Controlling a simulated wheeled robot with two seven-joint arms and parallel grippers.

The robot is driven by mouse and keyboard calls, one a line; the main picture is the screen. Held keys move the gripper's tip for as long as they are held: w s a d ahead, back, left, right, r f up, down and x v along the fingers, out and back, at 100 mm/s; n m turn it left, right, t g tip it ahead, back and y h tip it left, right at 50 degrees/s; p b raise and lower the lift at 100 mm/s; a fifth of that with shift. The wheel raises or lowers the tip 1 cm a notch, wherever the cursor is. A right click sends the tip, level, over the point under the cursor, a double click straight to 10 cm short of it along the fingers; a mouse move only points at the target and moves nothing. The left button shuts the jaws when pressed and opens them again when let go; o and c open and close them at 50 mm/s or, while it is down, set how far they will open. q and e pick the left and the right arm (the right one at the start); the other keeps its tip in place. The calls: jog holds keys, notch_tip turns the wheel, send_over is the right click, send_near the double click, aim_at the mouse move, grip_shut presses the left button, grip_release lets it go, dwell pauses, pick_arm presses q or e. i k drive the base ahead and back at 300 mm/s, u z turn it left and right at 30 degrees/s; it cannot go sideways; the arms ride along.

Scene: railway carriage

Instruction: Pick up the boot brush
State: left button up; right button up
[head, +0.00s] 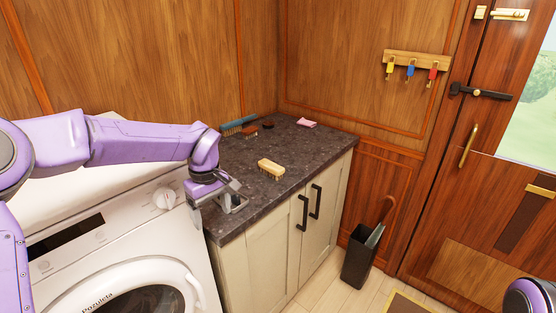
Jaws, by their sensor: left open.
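On the dark speckled counter (300,160) lies a pale yellow wooden block brush (271,168) near the middle. A small reddish-brown brush-like piece (249,130) lies farther back, by a long blue-backed brush (238,125) against the wall. Which of these is the boot brush I cannot tell for sure. My left gripper (236,201) is open and empty over the counter's near left corner, in front and to the left of the pale brush and apart from it. My right gripper is out of view; only a bit of my right arm shows at bottom right.
A dark round tin (268,123) and a pink cloth (306,122) lie at the counter's back. A white washing machine (110,245) stands to the left. A dark bin with an umbrella (358,258) stands right of the cabinet. Counter space around the pale brush is clear.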

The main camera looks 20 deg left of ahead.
aim_at(272, 169)
jog(key=i, duration=1.35)
